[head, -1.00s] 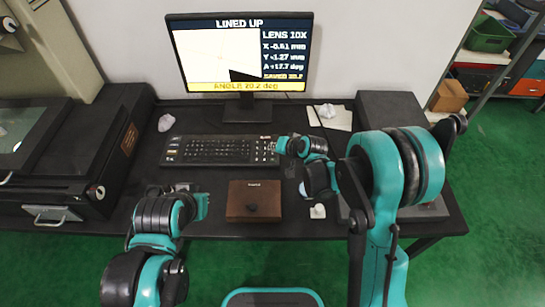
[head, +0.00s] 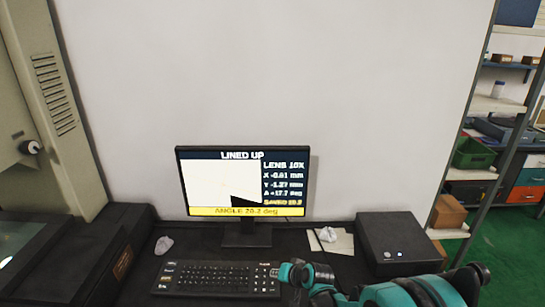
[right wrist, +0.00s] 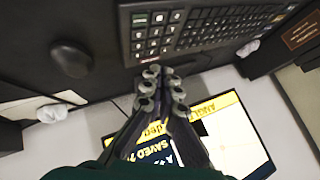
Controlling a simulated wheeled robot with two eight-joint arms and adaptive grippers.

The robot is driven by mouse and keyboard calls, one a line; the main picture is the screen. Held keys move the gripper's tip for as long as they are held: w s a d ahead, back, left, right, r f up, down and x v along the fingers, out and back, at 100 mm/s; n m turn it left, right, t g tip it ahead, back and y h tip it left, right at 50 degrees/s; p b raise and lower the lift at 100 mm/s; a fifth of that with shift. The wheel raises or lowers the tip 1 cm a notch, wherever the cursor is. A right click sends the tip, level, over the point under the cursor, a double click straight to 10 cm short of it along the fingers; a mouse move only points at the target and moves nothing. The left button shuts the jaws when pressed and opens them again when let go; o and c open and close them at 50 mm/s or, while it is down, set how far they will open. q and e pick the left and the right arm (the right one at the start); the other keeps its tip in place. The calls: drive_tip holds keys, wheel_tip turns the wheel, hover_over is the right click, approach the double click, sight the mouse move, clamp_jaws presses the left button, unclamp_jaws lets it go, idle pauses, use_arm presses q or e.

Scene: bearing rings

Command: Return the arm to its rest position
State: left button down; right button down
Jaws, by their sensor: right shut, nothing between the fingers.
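My right gripper (head: 287,271) is at the right end of the keyboard (head: 215,279) in the head view, its arm coming in from the lower right. In the right wrist view its fingers (right wrist: 161,77) are together with nothing between them, near the edge of the keyboard (right wrist: 205,28). The monitor (head: 240,180) reads "LINED UP" and "ANGLE 20.2 deg"; part of it also shows behind the fingers in the right wrist view (right wrist: 243,140). My left gripper is outside both views.
A dark mouse (right wrist: 71,58) lies beside the keyboard. A black box (head: 395,240) stands at the right, with crumpled white paper (head: 328,234) left of it. A large machine (head: 45,110) fills the left side. Shelves (head: 495,104) stand at the far right.

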drive_tip(key=s+d+r+h, duration=0.1)
drive_tip(key=s+d+r, duration=0.4)
drive_tip(key=s+r, duration=0.15)
drive_tip(key=s+d+r+h, duration=0.1)
drive_tip(key=s+d, duration=0.2)
drive_tip(key=s, duration=0.4)
drive_tip(key=s+d+r+n+h, duration=0.1)
drive_tip(key=s+d+r, duration=0.1)
drive_tip(key=s+d, duration=0.2)
drive_tip(key=s+d+r+h, duration=0.2)
drive_tip(key=s+d, duration=0.2)
drive_tip(key=s, duration=0.5)
drive_tip(key=shift+s+d+r+n, duration=0.2)
drive_tip(key=shift+s+d+n, duration=0.1)
drive_tip(key=shift+n, duration=0.1)
